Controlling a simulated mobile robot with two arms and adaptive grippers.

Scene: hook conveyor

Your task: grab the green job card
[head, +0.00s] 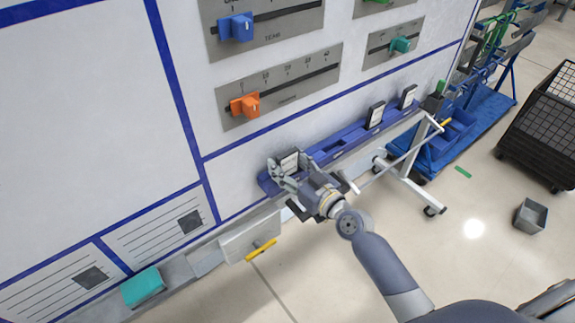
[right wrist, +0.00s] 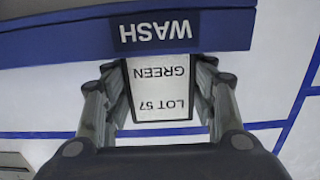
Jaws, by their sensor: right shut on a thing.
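The green job card (head: 290,160) is a white card with a dark edge, at the left end of a blue rail (head: 335,149) along the wall board. In the right wrist view the card (right wrist: 160,88) reads "LOT 57 GREEN", upside down. My right gripper (head: 281,166) is shut on it, with fingers on both side edges in the right wrist view (right wrist: 164,76). The card's end is beside the rail's "WASH" label (right wrist: 153,31); I cannot tell whether it still sits in its slot. My left gripper is not in view.
Two more cards stand in the rail, one (head: 375,114) and another (head: 408,97) further right. A white wheeled stand (head: 409,164) is right of my gripper. Sliders with blue (head: 236,27) and orange (head: 245,104) knobs are on the board above. A grey bin (head: 530,216) stands on open floor.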

